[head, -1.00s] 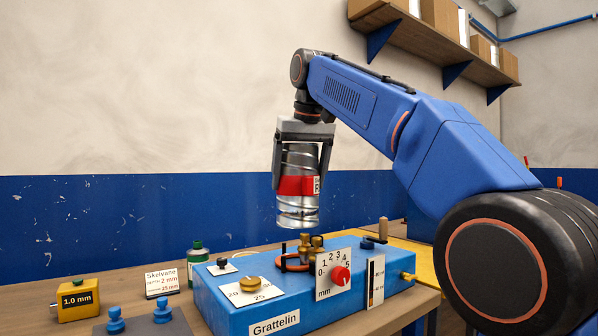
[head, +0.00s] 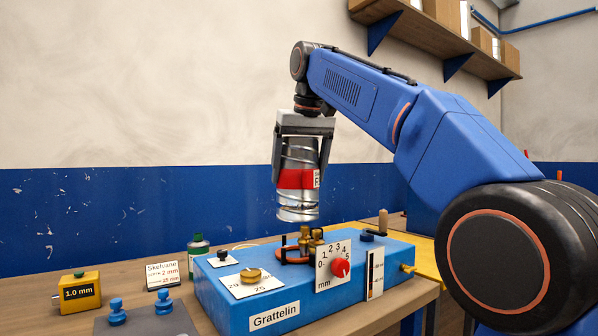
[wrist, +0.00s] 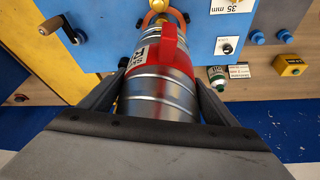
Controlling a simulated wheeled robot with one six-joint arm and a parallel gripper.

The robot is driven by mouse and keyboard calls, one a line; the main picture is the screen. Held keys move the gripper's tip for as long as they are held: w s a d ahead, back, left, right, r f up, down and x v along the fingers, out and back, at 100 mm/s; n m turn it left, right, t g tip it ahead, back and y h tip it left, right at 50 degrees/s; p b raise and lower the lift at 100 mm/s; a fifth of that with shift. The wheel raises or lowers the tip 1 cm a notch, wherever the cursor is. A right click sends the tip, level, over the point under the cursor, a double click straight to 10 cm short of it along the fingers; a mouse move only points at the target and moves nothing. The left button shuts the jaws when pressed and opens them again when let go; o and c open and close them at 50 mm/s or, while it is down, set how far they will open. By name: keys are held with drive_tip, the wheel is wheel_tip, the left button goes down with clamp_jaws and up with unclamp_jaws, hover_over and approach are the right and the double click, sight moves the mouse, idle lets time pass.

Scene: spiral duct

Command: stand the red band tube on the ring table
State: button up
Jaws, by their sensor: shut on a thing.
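The red band tube (head: 298,205) is a silver spiral duct with a red band and a white label. It hangs upright in my gripper (head: 303,165), whose two fingers are shut on its sides. In the wrist view the tube (wrist: 155,90) lies between the two fingers (wrist: 157,95). The ring table (head: 293,257) is an orange-red ring with brass fittings on top of the blue Grattelin machine (head: 225,305). The tube's lower end is above the ring table, with a gap between them in the head view. In the wrist view the tube hides most of the ring.
The machine top carries a brass knob (head: 251,275), a red dial (head: 340,267) on a white scale and a wooden-handled crank (head: 383,222). A yellow 1.0 mm block (head: 80,293), a Skelvane card (head: 163,275), a green-topped bottle (head: 198,252) and blue knobs (head: 117,312) stand left.

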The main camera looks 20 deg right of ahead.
sight(310, 140)
drive_tip(key=shift+f, duration=4.45)
idle(0.5)
drive_tip(key=o, duration=1.4)
drive_tip(key=v, duration=1.6)
drive_tip(key=shift+w, duration=0.15)
drive_tip(key=shift+v, duration=0.8)
drive_tip(key=shift+f, duration=0.15)
